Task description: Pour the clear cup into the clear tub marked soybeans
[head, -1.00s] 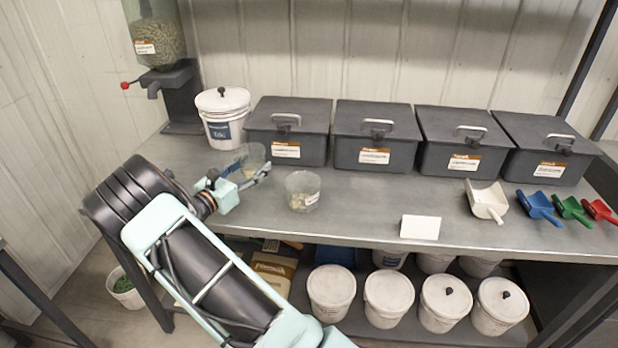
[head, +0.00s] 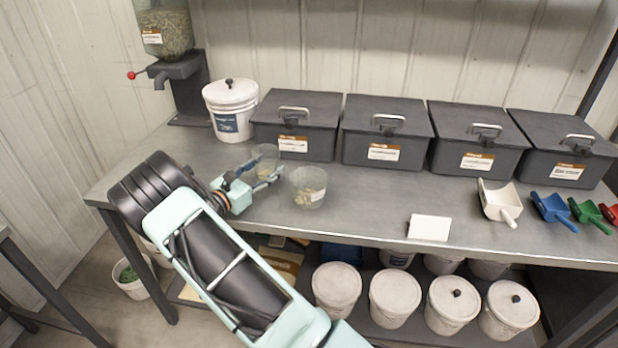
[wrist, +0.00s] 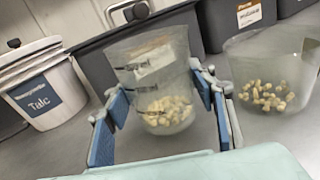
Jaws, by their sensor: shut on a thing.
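My gripper (head: 262,180) is shut on the clear cup (head: 266,154), its fingers (wrist: 164,118) on both sides of the cup. In the wrist view the cup (wrist: 150,75) looks roughly upright, with pale beans in its bottom. The clear tub (head: 308,188) stands on the bench just right of the cup. In the wrist view the tub (wrist: 262,66) is at the right, cut by the frame edge, with some pale beans on its floor. The cup and tub look close but apart. The tub's label cannot be read.
A white Talc bucket (head: 231,108) stands behind at left, beside several dark lidded bins (head: 385,118). A dispenser (head: 163,45) is at the back left. A blank white card (head: 429,228) and scoops (head: 500,202) lie to the right. Bare bench lies between tub and card.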

